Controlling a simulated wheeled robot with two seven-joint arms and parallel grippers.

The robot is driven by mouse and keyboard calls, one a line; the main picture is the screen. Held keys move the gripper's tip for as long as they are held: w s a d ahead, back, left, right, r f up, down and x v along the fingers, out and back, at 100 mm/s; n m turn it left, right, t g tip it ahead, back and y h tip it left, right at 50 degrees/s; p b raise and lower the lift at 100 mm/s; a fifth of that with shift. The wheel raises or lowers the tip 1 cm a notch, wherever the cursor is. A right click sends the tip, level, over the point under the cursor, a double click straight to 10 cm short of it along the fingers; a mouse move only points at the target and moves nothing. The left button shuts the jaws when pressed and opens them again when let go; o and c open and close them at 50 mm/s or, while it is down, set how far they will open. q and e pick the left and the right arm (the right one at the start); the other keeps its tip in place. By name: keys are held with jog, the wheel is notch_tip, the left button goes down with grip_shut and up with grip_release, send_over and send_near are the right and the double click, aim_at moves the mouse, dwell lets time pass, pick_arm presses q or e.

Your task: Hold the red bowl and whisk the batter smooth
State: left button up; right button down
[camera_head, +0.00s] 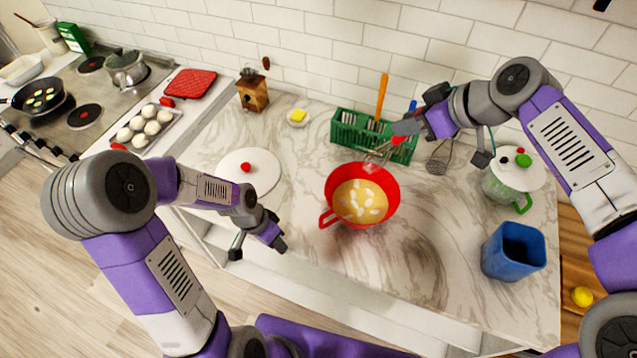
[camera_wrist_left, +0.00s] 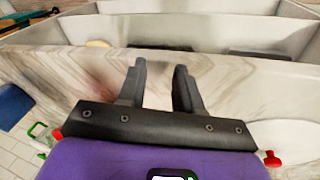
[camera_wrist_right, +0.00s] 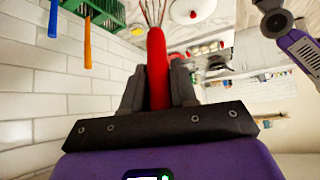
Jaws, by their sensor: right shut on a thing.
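The red bowl (camera_head: 329,190) stands on the marble counter, holding pale yellow batter (camera_head: 360,202) with several white lumps. Its red handle points to the lower left. My right gripper (camera_head: 408,128) is shut on the red handle of a wire whisk; the handle (camera_wrist_right: 157,70) shows between the fingers in the right wrist view. The whisk's wires (camera_head: 380,151) are over the bowl's back right rim; I cannot tell whether they touch it. My left gripper (camera_head: 279,241) is open and empty, left of and below the bowl in the head view, apart from it. The left wrist view shows its fingers (camera_wrist_left: 160,85) spread.
A green basket (camera_head: 345,140) with utensils stands behind the bowl. A blue cup (camera_head: 513,255) stands at the right. A white lid (camera_head: 232,181) with red knob lies left.

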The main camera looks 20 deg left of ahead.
pick_arm(q)
jog(key=w+d+r+m, duration=0.3)
jog(key=w+r+m, duration=0.3)
jog(key=m, duration=0.6)
jog(key=m+t, duration=0.2)
jog(key=m, duration=1.1)
send_near(338, 212)
jog(key=x, duration=0.4)
jog(key=shift+f, duration=0.15)
grip_shut()
jog(key=shift+w, duration=0.1)
jog(key=shift+c, duration=0.5)
grip_release()
grip_shut()
